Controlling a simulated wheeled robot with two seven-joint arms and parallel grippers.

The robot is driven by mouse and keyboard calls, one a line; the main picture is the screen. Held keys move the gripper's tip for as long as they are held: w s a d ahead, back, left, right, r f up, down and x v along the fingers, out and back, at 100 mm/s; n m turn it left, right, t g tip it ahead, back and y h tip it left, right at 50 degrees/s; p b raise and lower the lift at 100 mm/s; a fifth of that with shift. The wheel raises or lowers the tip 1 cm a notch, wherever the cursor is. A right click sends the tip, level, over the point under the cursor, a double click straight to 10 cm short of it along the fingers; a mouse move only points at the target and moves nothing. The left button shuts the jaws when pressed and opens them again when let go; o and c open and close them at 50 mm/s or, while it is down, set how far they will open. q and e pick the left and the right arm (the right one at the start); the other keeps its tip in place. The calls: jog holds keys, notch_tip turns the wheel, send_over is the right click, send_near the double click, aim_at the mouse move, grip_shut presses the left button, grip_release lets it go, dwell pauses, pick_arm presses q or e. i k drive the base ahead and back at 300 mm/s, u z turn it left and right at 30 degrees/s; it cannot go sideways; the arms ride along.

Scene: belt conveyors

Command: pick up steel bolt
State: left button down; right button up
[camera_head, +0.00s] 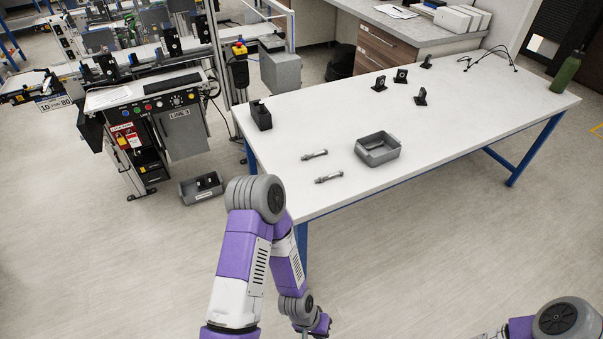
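Two steel bolts lie flat on the white table near its front left. One steel bolt (314,154) is farther back, and the other steel bolt (328,177) is closer to the front edge. They lie apart from each other and nothing touches them. My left arm comes up from the bottom and bends down in front of the table; its wrist is low at the bottom edge, and the fingers are cut off by the frame. Only part of my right arm shows at the bottom right corner, with its gripper out of view.
A grey bin (377,149) stands right of the bolts on the white table (460,122). Several black brackets (401,76) stand farther back, a black holder (261,115) at the left edge, and a green bottle (566,72) at the right. A conveyor station (150,110) is on the left.

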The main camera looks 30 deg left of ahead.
aim_at(307, 156)
jog(key=k, duration=0.25)
jog(key=u, duration=1)
